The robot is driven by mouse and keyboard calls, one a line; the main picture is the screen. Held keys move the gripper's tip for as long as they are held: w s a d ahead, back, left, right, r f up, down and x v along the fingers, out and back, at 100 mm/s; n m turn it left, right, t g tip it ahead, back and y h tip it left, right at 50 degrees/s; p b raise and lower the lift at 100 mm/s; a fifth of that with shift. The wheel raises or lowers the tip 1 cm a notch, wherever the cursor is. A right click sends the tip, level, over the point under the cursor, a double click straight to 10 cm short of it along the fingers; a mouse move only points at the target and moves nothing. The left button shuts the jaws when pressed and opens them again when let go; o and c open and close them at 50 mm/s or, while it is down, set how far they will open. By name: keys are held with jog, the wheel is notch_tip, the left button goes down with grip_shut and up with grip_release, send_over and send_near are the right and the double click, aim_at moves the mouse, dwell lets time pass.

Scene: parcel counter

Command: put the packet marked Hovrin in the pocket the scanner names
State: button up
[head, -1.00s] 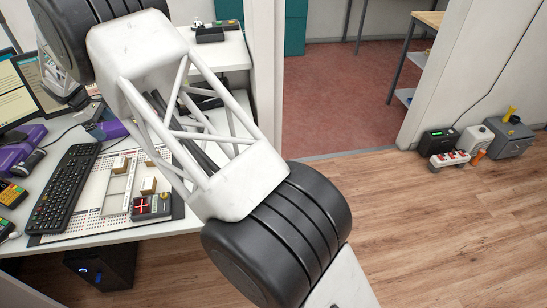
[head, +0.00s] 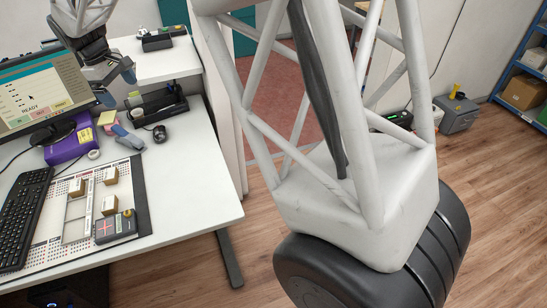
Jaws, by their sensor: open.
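A small dark device (head: 115,227) with a pinkish cross lies at the board's front right. I cannot identify the scanner for certain. My gripper (head: 114,90) is open, in front of the monitor's right edge, apart from the packets.
The monitor (head: 40,88) shows "READY". A black keyboard (head: 22,215) lies left of the board. A purple box (head: 68,147), a grey-blue handheld item (head: 128,138) and a mouse (head: 159,133) sit behind it. The desk's right side (head: 190,190) is clear. My arm hides much of the centre.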

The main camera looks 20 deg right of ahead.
jog(key=s+d+r+m+y, duration=0.1)
jog(key=s+d+r+m, duration=0.2)
jog(key=s+d, duration=0.65)
jog(key=s+d+r+m, duration=0.2)
jog(key=s+d+r, duration=0.2)
jog(key=s+d, duration=0.5)
jog(key=s+d+f+m, duration=0.2)
jog(key=s+d, duration=0.2)
jog(key=s, duration=0.4)
jog(key=s+d+f+m+t, duration=0.1)
jog(key=s+d+f+m, duration=0.1)
jog(key=s+d, duration=0.2)
jog(key=s+d+f+m+t+y, duration=0.1)
jog(key=s+d, duration=0.4)
jog(key=s, duration=0.6)
jog(key=shift+s+f+m, duration=0.35)
jog(key=shift+f+m, duration=0.15)
jog(key=shift+m, duration=0.1)
